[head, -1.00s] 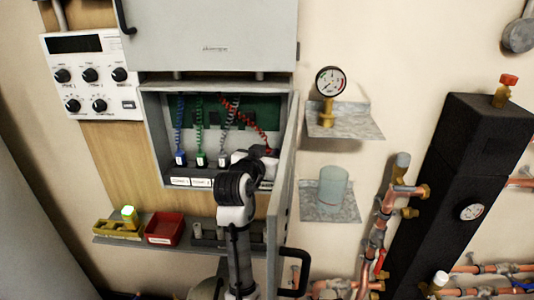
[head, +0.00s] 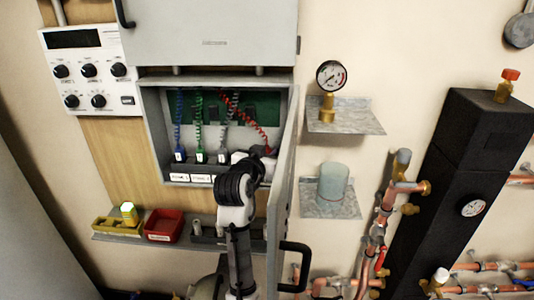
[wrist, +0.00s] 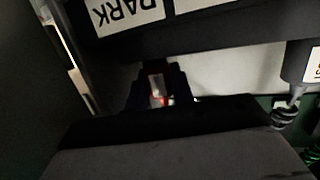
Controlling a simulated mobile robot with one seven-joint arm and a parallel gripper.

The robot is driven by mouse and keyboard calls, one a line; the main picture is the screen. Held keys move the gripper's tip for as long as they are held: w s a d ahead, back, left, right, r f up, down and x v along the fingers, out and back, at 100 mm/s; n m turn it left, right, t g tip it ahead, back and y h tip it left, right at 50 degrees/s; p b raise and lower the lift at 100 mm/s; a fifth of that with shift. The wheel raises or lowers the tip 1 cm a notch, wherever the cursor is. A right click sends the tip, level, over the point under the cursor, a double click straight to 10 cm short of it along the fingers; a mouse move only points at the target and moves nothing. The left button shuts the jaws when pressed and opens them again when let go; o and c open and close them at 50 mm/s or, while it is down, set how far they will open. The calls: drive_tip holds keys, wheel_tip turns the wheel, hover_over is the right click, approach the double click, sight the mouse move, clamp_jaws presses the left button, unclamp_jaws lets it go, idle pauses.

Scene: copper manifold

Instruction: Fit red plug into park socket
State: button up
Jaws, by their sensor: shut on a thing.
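The red plug (wrist: 158,97) shows in the wrist view as a small red and pale piece between the dark fingers of my gripper (wrist: 160,100), which is shut on it. A white label reading PARK (wrist: 128,14) is upside down at the top of that view, on a dark strip. The park socket itself is hidden, and I cannot tell whether the plug touches it. In the head view, the red coiled cord (head: 247,123) runs down to the right end of the socket row, where my arm hides the plug and fingertips.
Blue (head: 179,125), green (head: 198,128) and grey (head: 223,128) cords lead to plugs left of my arm in the grey cabinet. The open cabinet door (head: 284,190) stands close on the right. A shelf below holds a red bin (head: 164,227) and a yellow holder (head: 117,226).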

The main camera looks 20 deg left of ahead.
drive_tip(key=shift+f, duration=0.35)
drive_tip(key=o, duration=1)
drive_tip(key=shift+o, duration=0.2)
drive_tip(key=shift+s, duration=0.15)
drive_tip(key=b+v, duration=0.3)
drive_tip(key=v, duration=1)
drive_tip(key=shift+s, duration=0.3)
